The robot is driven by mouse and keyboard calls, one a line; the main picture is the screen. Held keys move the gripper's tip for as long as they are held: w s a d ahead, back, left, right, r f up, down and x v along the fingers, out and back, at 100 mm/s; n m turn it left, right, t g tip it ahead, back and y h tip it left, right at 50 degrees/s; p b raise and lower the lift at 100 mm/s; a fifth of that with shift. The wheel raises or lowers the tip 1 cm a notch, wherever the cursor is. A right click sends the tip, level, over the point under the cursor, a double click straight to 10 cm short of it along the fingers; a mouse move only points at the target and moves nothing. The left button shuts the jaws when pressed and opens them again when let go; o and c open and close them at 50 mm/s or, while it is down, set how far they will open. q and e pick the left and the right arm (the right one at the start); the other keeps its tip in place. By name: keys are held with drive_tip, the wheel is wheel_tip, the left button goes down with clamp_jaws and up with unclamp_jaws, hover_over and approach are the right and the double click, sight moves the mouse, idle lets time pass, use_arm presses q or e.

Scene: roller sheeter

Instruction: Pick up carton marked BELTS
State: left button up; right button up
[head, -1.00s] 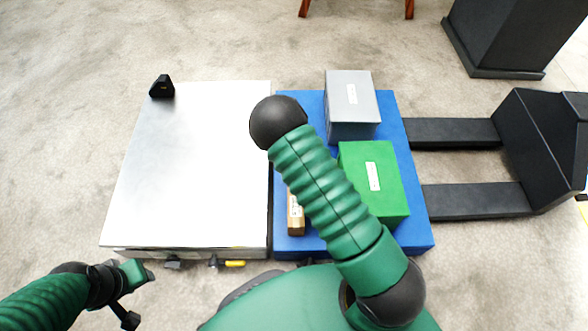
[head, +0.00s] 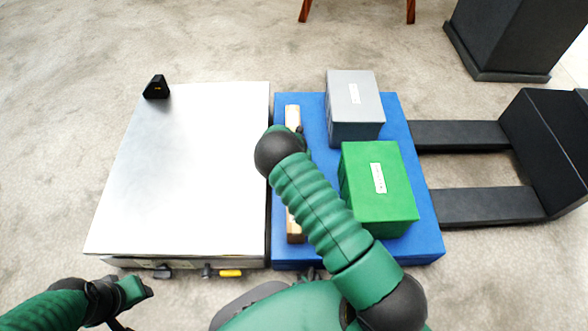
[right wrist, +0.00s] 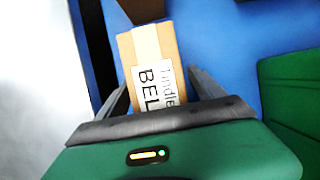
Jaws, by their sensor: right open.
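The carton marked BELTS is a narrow brown box. Its far end shows in the head view (head: 292,113), near the left edge of the blue platform, and my right arm hides its middle. In the right wrist view the carton (right wrist: 147,45) has a pale tape strip and a white label reading "BEL", the rest cut off. My right gripper (right wrist: 162,86) is open, with a finger on either side of the carton; I cannot tell whether they touch it. My left gripper (head: 132,306) is open and empty at the lower left, clear of the carton.
The blue platform (head: 424,235) also bears a grey box (head: 352,100) and a green box (head: 378,190) right of the carton. A silver-topped machine (head: 185,170) stands close on the left, with a black block (head: 156,88). Black forks (head: 460,135) extend at right.

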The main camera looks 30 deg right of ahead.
drive_tip(key=shift+f, duration=0.25)
idle(0.3)
clamp_jaws()
idle(0.5)
